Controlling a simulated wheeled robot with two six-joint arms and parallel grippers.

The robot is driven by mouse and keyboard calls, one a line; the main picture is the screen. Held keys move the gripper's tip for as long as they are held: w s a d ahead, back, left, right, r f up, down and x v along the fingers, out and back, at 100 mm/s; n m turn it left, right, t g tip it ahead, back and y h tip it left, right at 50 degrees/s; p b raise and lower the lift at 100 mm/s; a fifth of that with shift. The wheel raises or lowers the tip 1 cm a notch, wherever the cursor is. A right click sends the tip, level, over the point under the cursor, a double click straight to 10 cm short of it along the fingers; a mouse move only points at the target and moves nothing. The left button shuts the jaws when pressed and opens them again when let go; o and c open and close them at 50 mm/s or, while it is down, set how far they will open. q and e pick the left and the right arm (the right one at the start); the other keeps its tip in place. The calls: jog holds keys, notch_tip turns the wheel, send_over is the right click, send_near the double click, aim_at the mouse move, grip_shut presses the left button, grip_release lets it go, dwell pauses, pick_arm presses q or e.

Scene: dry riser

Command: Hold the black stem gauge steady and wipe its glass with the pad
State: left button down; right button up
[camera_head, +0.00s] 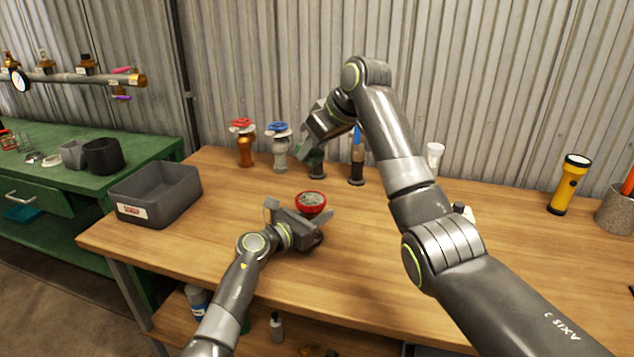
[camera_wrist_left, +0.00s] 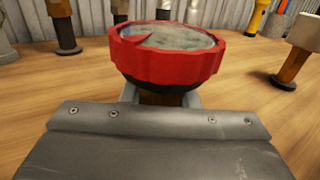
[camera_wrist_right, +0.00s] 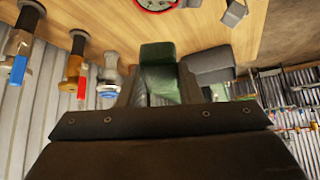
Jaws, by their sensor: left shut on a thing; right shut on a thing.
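The gauge (camera_head: 311,202) has a red rim, a cloudy grey glass facing up and a black lower part. It fills the upper middle of the left wrist view (camera_wrist_left: 172,62). My left gripper (camera_head: 303,218) is shut on the gauge below its rim, low over the bench. My right gripper (camera_head: 317,146) is shut on a green pad (camera_wrist_right: 160,70). The pad is up and behind the gauge, clear of its glass. The gauge's lower stem is mostly hidden by my left gripper.
A grey bin (camera_head: 157,196) stands at the bench's left end. A red-handled valve (camera_head: 243,142), a blue-handled valve (camera_head: 279,147) and other fittings line the back. A yellow flashlight (camera_head: 569,185) stands at right. The bench front (camera_head: 350,270) is clear.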

jog(key=m, duration=0.1)
jog(key=a+m+h, duration=0.1)
jog(key=shift+w+f+m+t, duration=0.3)
jog(key=shift+w+t, duration=0.05)
jog(key=shift+t, duration=0.05)
jog(key=shift+w+a+f+m+t+h, duration=0.1)
jog(key=shift+w+m+t+h, duration=0.2)
jog(key=shift+m, duration=0.25)
jog(key=shift+w+m+t+h, duration=0.1)
jog(key=shift+m+t+h, duration=0.1)
jog(key=shift+m+h, duration=0.3)
send_over(306, 192)
jog(key=s, duration=0.1)
jog(key=shift+s+d+f, duration=0.1)
jog(key=shift+d+f, duration=0.05)
jog(key=shift+f, duration=1.3)
jog(key=shift+s+d+f, duration=0.1)
jog(key=shift+d+f, duration=0.05)
jog(key=shift+f, duration=1.3)
jog(key=shift+w+a+f, duration=0.3)
jog(key=shift+w+f, duration=0.25)
jog(key=shift+w, duration=0.1)
jog(key=shift+f, duration=0.5)
jog(key=shift+s, duration=0.1)
jog(key=shift+s+d+f, duration=0.1)
jog(key=shift+s+d, duration=0.2)
jog(key=shift+s, duration=0.35)
jog(key=shift+s+d+f, duration=0.1)
jog(key=shift+s+d, duration=0.2)
jog(key=shift+s, duration=0.3)
